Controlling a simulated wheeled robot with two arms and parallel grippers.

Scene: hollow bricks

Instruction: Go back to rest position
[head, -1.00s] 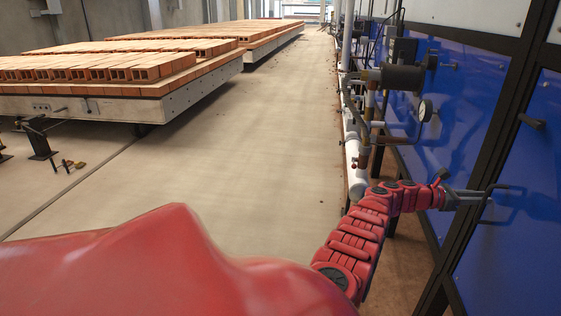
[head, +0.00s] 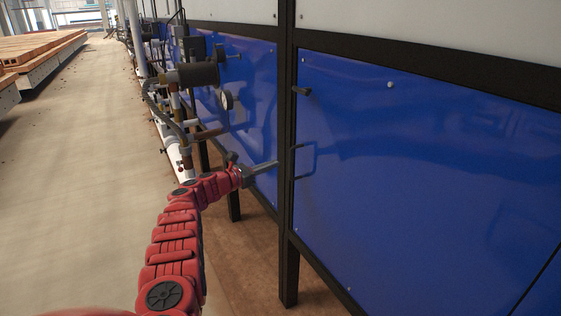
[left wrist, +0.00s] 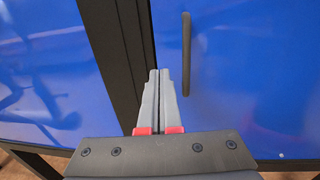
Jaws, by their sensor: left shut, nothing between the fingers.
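My left gripper (head: 265,167) is at the end of my red left arm, in front of the blue-panelled cabinet. Its grey fingers also show in the left wrist view (left wrist: 160,76), pressed together with nothing between them. A dark bar handle (left wrist: 187,55) on the blue door stands just right of the fingertips there, apart from them. In the head view the handle (head: 303,146) is also just right of the fingertips. My right gripper is not in view.
The blue door (head: 420,180) and black frame posts (head: 287,110) fill the right side. Pipes with a gauge (head: 227,100) and a dark cylinder (head: 198,75) stand beyond my arm. Bricks (head: 35,47) lie on a platform at far left. The floor aisle (head: 85,170) is clear.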

